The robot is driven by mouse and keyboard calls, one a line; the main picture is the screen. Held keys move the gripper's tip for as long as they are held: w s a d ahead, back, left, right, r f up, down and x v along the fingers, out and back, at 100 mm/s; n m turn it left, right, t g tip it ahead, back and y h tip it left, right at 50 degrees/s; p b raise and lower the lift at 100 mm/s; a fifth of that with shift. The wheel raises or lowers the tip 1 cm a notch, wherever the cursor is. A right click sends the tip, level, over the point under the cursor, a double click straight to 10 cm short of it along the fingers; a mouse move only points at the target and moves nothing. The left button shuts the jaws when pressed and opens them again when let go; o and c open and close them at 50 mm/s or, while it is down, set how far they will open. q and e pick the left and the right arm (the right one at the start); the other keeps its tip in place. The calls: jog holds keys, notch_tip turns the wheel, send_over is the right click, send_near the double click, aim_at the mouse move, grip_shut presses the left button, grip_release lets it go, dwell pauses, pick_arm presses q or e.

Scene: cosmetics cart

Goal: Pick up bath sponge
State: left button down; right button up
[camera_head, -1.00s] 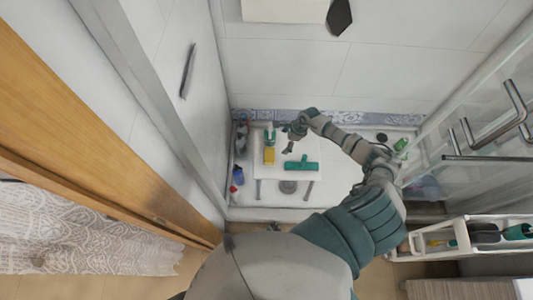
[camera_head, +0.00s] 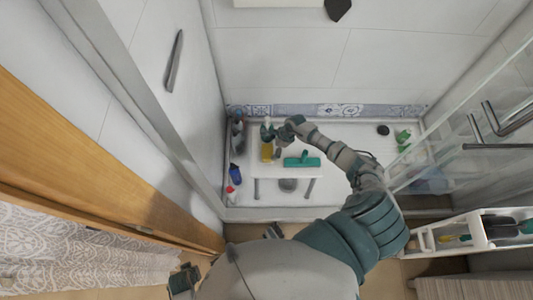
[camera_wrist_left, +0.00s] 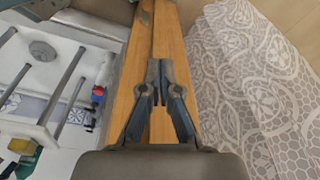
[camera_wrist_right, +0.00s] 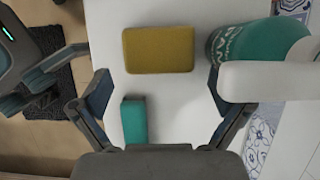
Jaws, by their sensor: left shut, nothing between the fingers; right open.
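The bath sponge is a yellow block (camera_wrist_right: 158,49) lying flat on the white stool top, ahead of my right fingertips in the right wrist view. In the head view the sponge (camera_head: 267,152) is on the left part of the stool. My right gripper (camera_wrist_right: 157,80) is open and empty, its fingers spread wider than the sponge. My left gripper (camera_wrist_left: 160,78) is shut and empty, in front of the wooden door edge in the left wrist view.
The white stool (camera_head: 258,172) also bears a teal T-shaped tool (camera_head: 302,162). A teal bottle with a white top (camera_wrist_right: 235,45) stands close beside the sponge. Bottles (camera_head: 235,173) stand along the left wall. A glass door and a white caddy (camera_head: 475,235) are at right.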

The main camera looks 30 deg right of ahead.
aim_at(269, 151)
jog(key=shift+w+f, duration=0.1)
jog(key=shift+f, duration=0.2)
jog(key=b+x, duration=0.1)
jog(key=x, duration=0.1)
jog(key=b+x, duration=0.2)
jog(key=shift+w+a+f, duration=0.1)
jog(key=shift+a+f, duration=0.15)
jog(key=shift+a, duration=0.2)
jog(key=shift+f, duration=0.1)
pick_arm(q)
notch_tip(269, 151, up, 11)
jog(key=shift+s+a+f, duration=0.15)
jog(key=shift+s+f, duration=0.05)
jog(key=shift+s, duration=0.2)
pick_arm(e)
jog(key=shift+d, duration=0.15)
pick_arm(q)
jog(key=shift+w+a+f, duration=0.1)
jog(key=shift+a, duration=0.05)
pick_arm(e)
jog(key=c, duration=0.9)
